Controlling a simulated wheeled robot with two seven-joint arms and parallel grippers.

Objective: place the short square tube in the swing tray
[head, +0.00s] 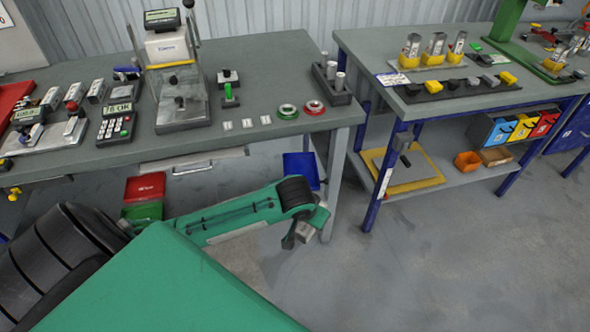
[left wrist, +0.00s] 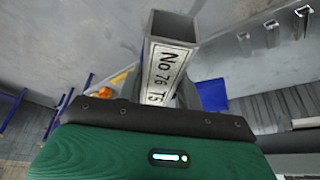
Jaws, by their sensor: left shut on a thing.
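My left gripper (head: 297,232) is shut on a short square tube (head: 305,231) and holds it in the air beside the front right leg of the near bench. In the left wrist view the tube (left wrist: 166,65) is grey and hollow, with its open end toward the top and a white label reading "No 76 T5". The gripper's fingers (left wrist: 160,92) are partly hidden behind the wrist body and the tube. I cannot tell for sure which thing is the swing tray. My right gripper is not in view.
The near bench (head: 245,60) holds a test device, a keypad, green and red rings and a dark block with pegs. Below it are a blue bin (head: 301,170) and a red bin (head: 145,187). A second bench has a yellow-edged board (head: 428,182) on its shelf. The floor at right is clear.

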